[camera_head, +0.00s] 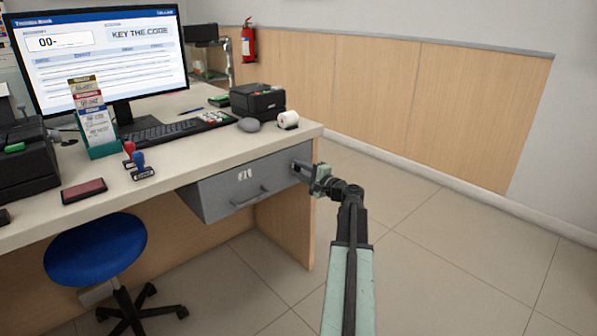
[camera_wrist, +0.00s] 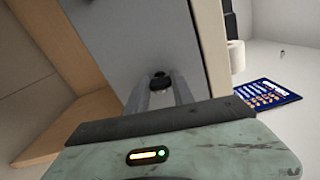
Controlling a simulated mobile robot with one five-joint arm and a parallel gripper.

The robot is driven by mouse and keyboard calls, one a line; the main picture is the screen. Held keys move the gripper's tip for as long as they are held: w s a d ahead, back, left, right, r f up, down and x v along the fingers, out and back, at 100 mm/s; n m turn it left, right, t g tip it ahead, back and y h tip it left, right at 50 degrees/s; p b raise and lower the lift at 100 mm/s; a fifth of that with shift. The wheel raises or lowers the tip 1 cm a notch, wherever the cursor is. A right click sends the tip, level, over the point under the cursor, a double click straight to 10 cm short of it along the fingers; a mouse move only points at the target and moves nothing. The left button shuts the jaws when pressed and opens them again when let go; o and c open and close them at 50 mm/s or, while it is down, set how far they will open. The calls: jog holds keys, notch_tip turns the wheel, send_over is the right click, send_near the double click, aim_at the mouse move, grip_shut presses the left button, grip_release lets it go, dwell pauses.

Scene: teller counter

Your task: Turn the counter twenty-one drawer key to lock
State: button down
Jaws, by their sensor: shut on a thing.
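The grey drawer (camera_head: 222,194) sits under the right end of the counter, with a handle (camera_head: 249,197) and a small white label (camera_head: 245,174) on its front. It also shows as the grey panel (camera_wrist: 115,45) in the wrist view. My gripper (camera_head: 299,167) is at the upper right of the drawer front. In the wrist view the two fingers of my gripper (camera_wrist: 161,88) reach to the panel and are shut on a small dark key (camera_wrist: 160,77) at the lock. The fingers hide much of the key, and I cannot tell its turn angle.
The counter top (camera_head: 205,150) holds a monitor (camera_head: 100,55), keyboard (camera_head: 160,131), mouse (camera_head: 249,125), paper roll (camera_head: 288,120), stamps (camera_head: 140,165) and a black printer (camera_head: 257,102). A blue stool (camera_head: 95,248) stands at the front left. The floor to the right is clear.

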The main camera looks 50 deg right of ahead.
jog(key=shift+n, duration=0.9)
jog(key=c, duration=1.1)
grip_release()
jog(key=s, duration=0.7)
jog(key=shift+s+a, duration=0.35)
jog(key=shift+s+f, duration=0.1)
